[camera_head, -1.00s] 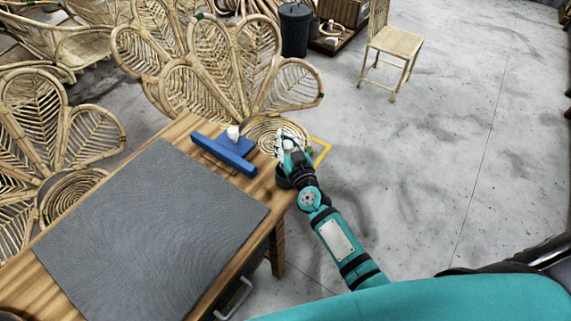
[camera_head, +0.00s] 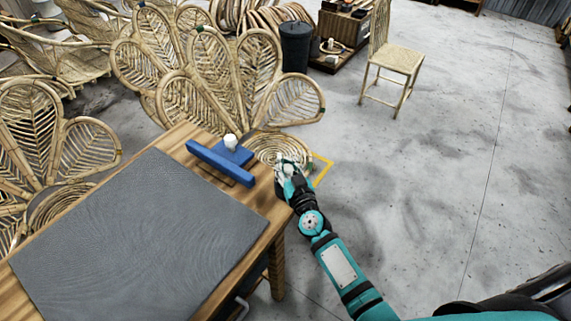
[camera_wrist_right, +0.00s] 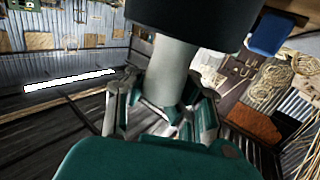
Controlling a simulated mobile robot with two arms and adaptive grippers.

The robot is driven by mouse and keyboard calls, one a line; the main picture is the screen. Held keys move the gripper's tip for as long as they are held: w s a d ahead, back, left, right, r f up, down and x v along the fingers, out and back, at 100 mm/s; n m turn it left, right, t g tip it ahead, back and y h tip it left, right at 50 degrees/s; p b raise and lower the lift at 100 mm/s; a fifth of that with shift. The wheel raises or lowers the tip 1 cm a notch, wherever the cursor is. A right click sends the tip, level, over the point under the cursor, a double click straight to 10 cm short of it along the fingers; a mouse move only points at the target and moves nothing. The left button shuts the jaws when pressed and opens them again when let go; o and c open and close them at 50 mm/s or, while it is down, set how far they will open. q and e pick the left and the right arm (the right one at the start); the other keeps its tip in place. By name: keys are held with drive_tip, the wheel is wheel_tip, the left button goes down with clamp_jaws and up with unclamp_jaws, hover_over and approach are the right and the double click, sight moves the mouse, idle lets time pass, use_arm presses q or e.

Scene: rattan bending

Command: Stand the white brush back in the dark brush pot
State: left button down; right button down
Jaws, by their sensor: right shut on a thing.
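My right gripper (camera_head: 287,172) is at the far right corner of the wooden table. In the right wrist view its fingers (camera_wrist_right: 165,115) are shut around the pale shaft of the white brush (camera_wrist_right: 172,70). A broad dark cylinder, which looks like the dark brush pot (camera_wrist_right: 190,18), covers the far end of the shaft there. In the head view the dark pot (camera_head: 281,189) shows only in part at the table corner, mostly behind my gripper. I cannot tell how deep the brush sits in it. My left gripper is out of view.
A blue T-shaped tool (camera_head: 222,163) with a white knob lies on the table, left of my gripper. A grey mat (camera_head: 140,235) covers much of the tabletop. Rattan chairs (camera_head: 220,70) stand close behind the table.

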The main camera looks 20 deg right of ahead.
drive_tip(key=c, duration=1.2)
unclamp_jaws()
drive_tip(key=shift+f, duration=0.15)
drive_tip(key=shift+r, duration=0.3)
drive_tip(key=s, duration=1.2)
drive_tip(key=shift+d+r, duration=0.15)
